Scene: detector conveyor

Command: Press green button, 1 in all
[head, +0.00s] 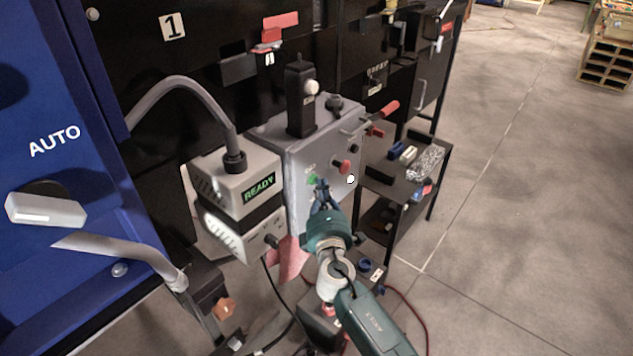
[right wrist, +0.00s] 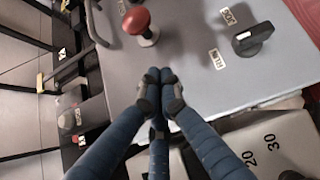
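The grey control box (head: 310,150) stands in the middle of the head view. A small green patch, the green button (head: 312,180), shows on its front face just above my right gripper (head: 322,190). The fingertips are at or very near the button; contact cannot be told. In the right wrist view the fingers of my right gripper (right wrist: 159,78) are drawn together, with nothing seen between them, against the grey panel (right wrist: 200,80). The green button is not visible there, likely hidden by the fingers. My left gripper is not in view.
A red mushroom button (head: 343,167) sits right of the green one, also in the wrist view (right wrist: 137,22). A black knob (right wrist: 254,38) is on the same panel. A box reading READY (head: 258,188) stands left.

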